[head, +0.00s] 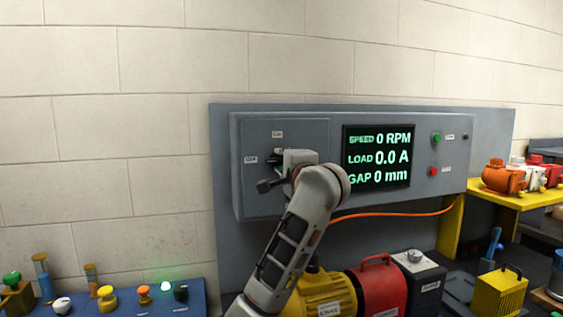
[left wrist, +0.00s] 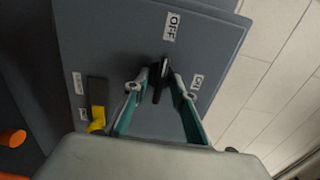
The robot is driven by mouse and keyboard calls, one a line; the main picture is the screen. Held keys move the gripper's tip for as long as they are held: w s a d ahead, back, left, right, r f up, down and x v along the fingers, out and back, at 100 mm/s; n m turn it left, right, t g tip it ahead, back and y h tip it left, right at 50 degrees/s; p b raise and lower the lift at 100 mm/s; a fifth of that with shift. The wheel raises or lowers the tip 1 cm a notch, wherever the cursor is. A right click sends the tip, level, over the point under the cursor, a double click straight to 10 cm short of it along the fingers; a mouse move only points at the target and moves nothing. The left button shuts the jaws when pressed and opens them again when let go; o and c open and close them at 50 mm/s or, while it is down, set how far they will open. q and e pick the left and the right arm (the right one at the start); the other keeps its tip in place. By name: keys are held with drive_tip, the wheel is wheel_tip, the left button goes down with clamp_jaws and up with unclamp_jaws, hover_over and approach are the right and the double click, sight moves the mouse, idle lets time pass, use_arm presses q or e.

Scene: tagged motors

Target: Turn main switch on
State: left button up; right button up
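The main switch (head: 268,157) is a dark rotary handle on the left part of a grey control box (head: 240,190). An ON label sits above it and an OFF label to its left. In the left wrist view the black handle (left wrist: 160,80) lines up with the OFF label (left wrist: 171,25), and the ON label (left wrist: 196,82) is off to its right. My left gripper (head: 275,178) is at the switch. Its fingers (left wrist: 160,92) stand on either side of the handle, apparently with gaps. In the head view my gripper and wrist partly hide the switch. My right gripper is not in view.
A display (head: 378,157) reads 0 RPM, 0.0 A and 0 mm. Green (head: 437,138) and red (head: 433,171) buttons are right of it. An orange cable (head: 390,214) runs below. Yellow (head: 322,292) and red (head: 377,287) motor units stand under the box. A blue bench (head: 195,295) holds small parts.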

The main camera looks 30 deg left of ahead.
use_arm(q)
clamp_jaws()
